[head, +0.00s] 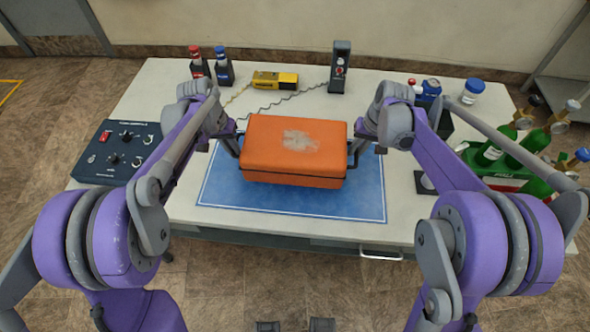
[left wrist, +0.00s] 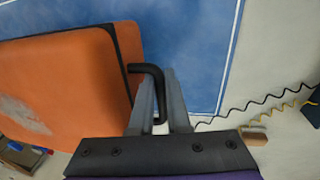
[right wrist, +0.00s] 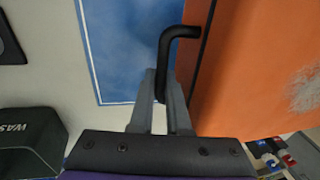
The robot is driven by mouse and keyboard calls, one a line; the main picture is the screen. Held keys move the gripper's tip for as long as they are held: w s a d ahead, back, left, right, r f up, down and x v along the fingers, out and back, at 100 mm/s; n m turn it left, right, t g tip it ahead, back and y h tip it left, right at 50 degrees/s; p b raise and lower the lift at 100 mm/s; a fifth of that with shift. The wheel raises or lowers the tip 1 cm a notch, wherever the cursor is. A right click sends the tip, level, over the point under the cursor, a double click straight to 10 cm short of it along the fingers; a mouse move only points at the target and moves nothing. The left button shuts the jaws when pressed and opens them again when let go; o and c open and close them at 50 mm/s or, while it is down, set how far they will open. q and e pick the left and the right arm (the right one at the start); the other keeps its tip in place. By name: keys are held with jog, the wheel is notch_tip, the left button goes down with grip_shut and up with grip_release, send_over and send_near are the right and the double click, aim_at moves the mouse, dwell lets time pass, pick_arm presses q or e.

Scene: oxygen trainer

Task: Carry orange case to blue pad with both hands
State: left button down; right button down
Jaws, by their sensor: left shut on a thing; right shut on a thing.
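The orange case (head: 294,150) is over the blue pad (head: 290,199) in the head view, within the pad's left and right edges. Whether it rests on the pad or hangs just above it I cannot tell. My left gripper (head: 234,150) is shut on the black handle (left wrist: 150,75) at the case's left end. My right gripper (head: 360,150) is shut on the black handle (right wrist: 170,50) at the right end. The case looks roughly level, with a worn pale patch on its lid. The pad also shows in the left wrist view (left wrist: 190,45) and the right wrist view (right wrist: 125,45).
A control box (head: 118,152) stands at the table's left. Two dark bottles (head: 212,68), a yellow device (head: 275,80) and a black meter (head: 339,67) stand behind. Green bottles in a carrier (head: 500,172) and a blue-lidded jar (head: 473,91) are at right. The pad's front strip is clear.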

pick_arm(q)
jog(key=shift+f, duration=0.1)
